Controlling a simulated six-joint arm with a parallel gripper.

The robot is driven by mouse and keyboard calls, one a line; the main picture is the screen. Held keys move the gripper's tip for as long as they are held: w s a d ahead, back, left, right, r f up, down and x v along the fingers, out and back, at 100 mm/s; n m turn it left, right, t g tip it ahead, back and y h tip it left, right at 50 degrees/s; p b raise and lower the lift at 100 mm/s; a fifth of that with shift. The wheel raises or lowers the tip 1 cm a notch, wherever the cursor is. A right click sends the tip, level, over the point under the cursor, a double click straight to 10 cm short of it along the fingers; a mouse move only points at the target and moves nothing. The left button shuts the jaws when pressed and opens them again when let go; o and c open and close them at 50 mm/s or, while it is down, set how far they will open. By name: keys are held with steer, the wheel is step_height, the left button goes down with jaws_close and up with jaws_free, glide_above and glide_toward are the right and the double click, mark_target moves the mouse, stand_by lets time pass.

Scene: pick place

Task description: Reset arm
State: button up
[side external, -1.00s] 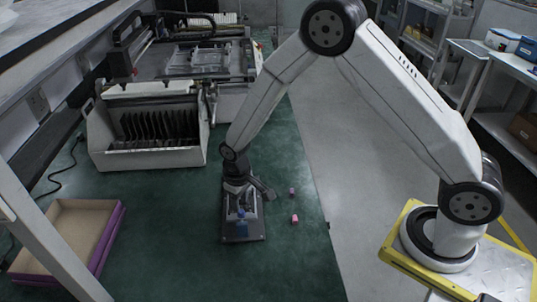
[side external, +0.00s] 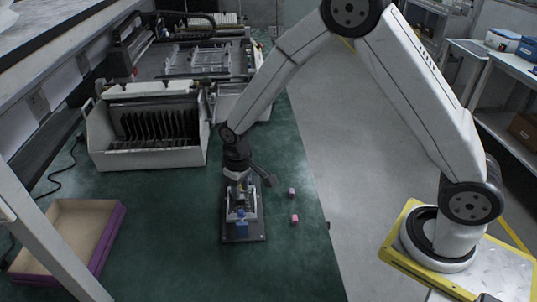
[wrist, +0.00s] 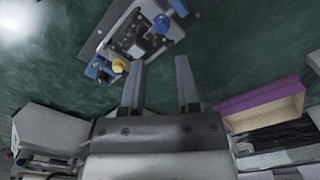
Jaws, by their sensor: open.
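My gripper (side external: 238,187) hangs above the small dark fixture plate (side external: 254,231) on the green bench top. In the wrist view my gripper (wrist: 160,68) has its two fingers apart, with nothing visible between them. The fixture (wrist: 124,22) shows there beyond the fingertips, with blue and yellow knobs on it. The gripper and wrist hide part of the fixture's far end.
A purple-edged tray (side external: 110,236) lies at left. A white slotted rack (side external: 150,158) and lab machine (side external: 205,62) stand behind. The bench between tray and fixture is clear.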

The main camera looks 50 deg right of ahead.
steer(key=s+d+r+t, duration=0.1)
steer(key=s+d+r, duration=0.3)
steer(key=s, duration=0.3)
steer(key=s+d+r+m+t, duration=0.1)
steer(key=s+d+r, duration=0.2)
steer(key=s+r, duration=0.2)
steer(key=s, duration=0.3)
steer(key=shift+d+r+m+t, duration=0.2)
steer(key=shift+d+m+t, duration=0.1)
steer(key=shift+d, duration=0.05)
steer(key=shift+w, duration=0.15)
stand_by(0.4)
